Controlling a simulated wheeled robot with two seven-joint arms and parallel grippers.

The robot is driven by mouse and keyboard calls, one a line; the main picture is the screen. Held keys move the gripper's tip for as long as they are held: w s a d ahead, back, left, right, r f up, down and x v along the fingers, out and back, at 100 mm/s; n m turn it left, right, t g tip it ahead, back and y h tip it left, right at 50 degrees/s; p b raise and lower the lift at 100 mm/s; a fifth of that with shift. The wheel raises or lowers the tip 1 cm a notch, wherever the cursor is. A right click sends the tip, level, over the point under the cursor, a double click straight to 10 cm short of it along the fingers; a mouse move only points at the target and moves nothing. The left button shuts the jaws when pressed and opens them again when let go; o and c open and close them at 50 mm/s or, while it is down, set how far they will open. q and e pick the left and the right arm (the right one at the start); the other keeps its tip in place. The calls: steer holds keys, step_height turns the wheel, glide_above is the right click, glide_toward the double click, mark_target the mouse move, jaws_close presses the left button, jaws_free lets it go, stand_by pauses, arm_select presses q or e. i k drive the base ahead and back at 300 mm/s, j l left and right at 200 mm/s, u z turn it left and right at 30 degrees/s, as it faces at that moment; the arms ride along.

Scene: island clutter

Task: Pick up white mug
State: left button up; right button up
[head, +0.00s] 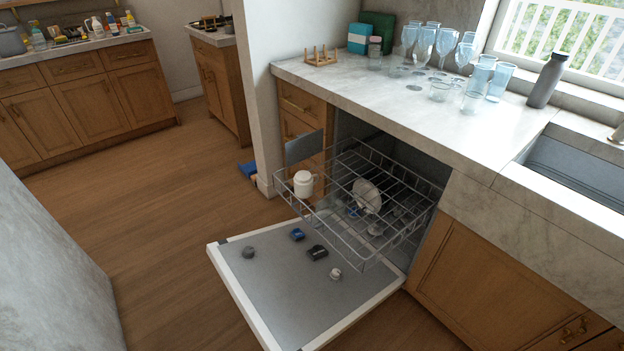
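A white mug (303,184) is at the left front end of the pulled-out wire rack (345,232) of the open dishwasher. It looks upright; fine detail is too small to tell. A white plate (367,195) stands tilted in the dishwasher to its right, seen through the wires. Neither of my grippers is in view.
The dishwasher door (290,300) is folded down, with several small items on it. The counter (420,100) above holds glasses (425,45), a dark bottle (547,80) and a wooden rack (320,57). A sink (580,165) is at right. Floor (150,220) at left is clear.

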mark_target(303, 182)
steer(key=i+j+z, duration=0.35)
steer(key=j+z, duration=0.15)
steer(key=i+j+z, duration=0.3)
steer(key=j+z, duration=0.2)
steer(key=j, duration=0.15)
steer(key=i+j+z, duration=0.1)
steer(key=j+z, duration=0.4)
steer(key=j, duration=0.2)
steer(key=j+z, duration=0.45)
steer(key=j, duration=0.3)
steer(key=k+j+z, duration=0.1)
steer(key=j+z, duration=0.4)
steer(key=j, duration=0.25)
steer(key=k+j+z, duration=0.25)
steer(key=j+z, duration=0.25)
steer(key=j, duration=0.2)
steer(key=k+j+z, duration=0.35)
steer(key=j+z, duration=0.15)
steer(key=k+j+z, duration=0.5)
steer(key=j+z, duration=0.3)
steer(key=k+j+z, duration=0.25)
steer(key=j+z, duration=0.3)
steer(key=j, duration=0.15)
steer(key=k+j+z, duration=0.25)
